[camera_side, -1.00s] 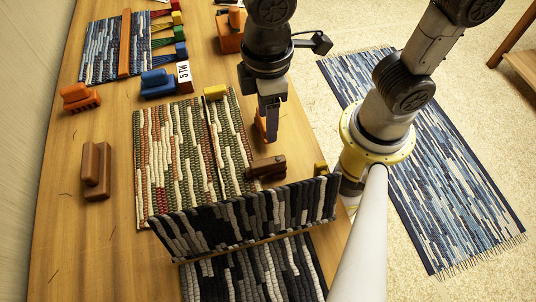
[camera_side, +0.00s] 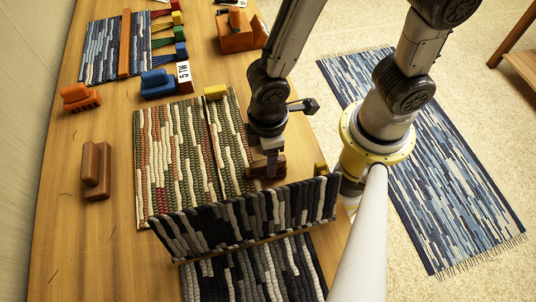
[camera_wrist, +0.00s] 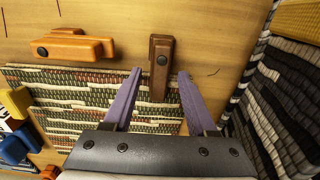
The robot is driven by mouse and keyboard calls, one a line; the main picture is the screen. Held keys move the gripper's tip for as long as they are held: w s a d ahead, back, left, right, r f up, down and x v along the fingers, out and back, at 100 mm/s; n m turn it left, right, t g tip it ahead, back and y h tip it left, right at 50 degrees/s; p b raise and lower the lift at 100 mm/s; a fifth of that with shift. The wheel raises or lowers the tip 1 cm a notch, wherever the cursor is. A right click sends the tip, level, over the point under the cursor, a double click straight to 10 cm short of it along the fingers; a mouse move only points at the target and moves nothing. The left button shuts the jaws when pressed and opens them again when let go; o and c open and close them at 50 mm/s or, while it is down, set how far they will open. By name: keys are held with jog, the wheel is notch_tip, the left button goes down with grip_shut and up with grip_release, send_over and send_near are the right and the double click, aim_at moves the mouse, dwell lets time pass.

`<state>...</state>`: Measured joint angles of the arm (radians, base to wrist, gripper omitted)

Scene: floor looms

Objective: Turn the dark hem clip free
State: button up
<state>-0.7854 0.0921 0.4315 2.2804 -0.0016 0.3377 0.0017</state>
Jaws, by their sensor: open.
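The dark brown hem clip (camera_wrist: 161,68) lies across the edge of the striped rug (camera_side: 180,150) and shows a round pivot screw in the wrist view. In the side view the clip (camera_side: 256,170) sits at the rug's right edge, close to the dark standing rug, and is partly hidden by my gripper. My gripper (camera_wrist: 160,73) is open, with one purple finger on each side of the clip. Small gaps show between the fingers and the clip. How low the tips reach beside it is hard to tell.
An orange clip (camera_wrist: 75,46) lies left of the dark clip on the same hem. The dark grey rug (camera_side: 245,215) stands upright close by and rises at the right of the wrist view (camera_wrist: 285,90). A yellow block (camera_side: 215,92) sits at the rug's far corner. Bare table lies beyond the hem.

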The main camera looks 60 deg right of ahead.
jog(key=shift+f, duration=0.15)
grip_shut()
dwell(1.4)
